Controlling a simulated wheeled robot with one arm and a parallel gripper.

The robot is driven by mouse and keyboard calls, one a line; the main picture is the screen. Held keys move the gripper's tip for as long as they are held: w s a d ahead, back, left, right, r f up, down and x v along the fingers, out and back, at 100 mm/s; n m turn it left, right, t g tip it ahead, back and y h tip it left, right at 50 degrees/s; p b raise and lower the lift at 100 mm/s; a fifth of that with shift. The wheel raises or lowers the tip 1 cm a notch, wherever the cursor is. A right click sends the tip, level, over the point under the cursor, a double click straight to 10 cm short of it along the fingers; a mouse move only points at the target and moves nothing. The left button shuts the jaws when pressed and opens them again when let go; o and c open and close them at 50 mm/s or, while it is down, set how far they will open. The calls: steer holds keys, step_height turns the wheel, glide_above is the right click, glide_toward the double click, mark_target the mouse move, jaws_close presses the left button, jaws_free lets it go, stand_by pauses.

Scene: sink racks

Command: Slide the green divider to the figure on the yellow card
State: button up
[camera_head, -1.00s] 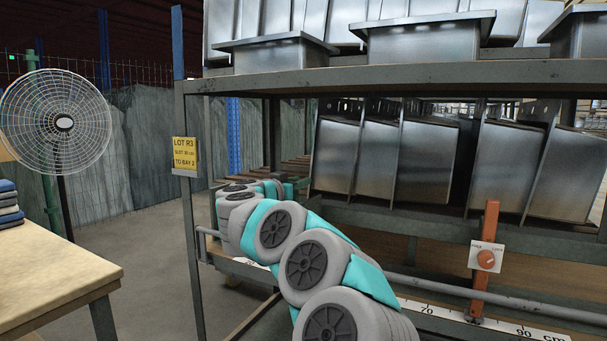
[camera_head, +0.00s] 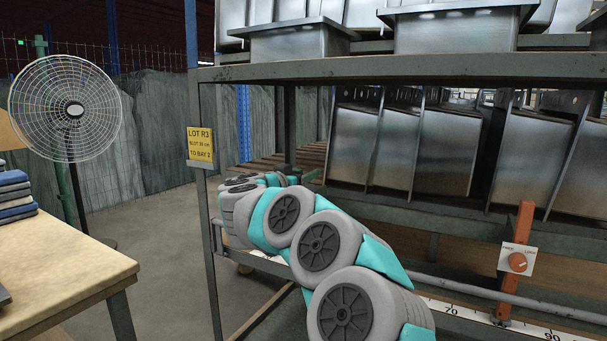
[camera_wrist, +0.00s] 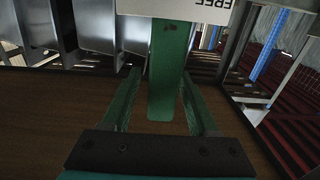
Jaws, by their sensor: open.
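The green divider (camera_wrist: 167,85) is an upright bar in the wrist view, standing between the two fingers of my gripper (camera_wrist: 161,88). The fingers are open, with a gap on each side of the bar. A white plate (camera_wrist: 185,7) with upside-down lettering "FREE" is at the bar's top; its knob is out of frame. In the head view my arm hides the divider and gripper. The yellow card (camera_head: 199,144) hangs on the rack's left post; it reads "LOT R3", a small slot line in cm that I cannot read surely, and "TO BAY 2".
An orange divider (camera_head: 515,262) with a knob plate stands on the rail (camera_head: 470,290) to the right. A ruler (camera_head: 470,317) below shows 70 and 90. Steel sinks (camera_head: 447,150) fill the shelf above. A table (camera_head: 70,265) and fan (camera_head: 72,108) stand left.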

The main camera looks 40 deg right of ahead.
steer(key=v, duration=0.7)
steer(key=shift+s+a, duration=0.15)
steer(key=shift+a, duration=0.2)
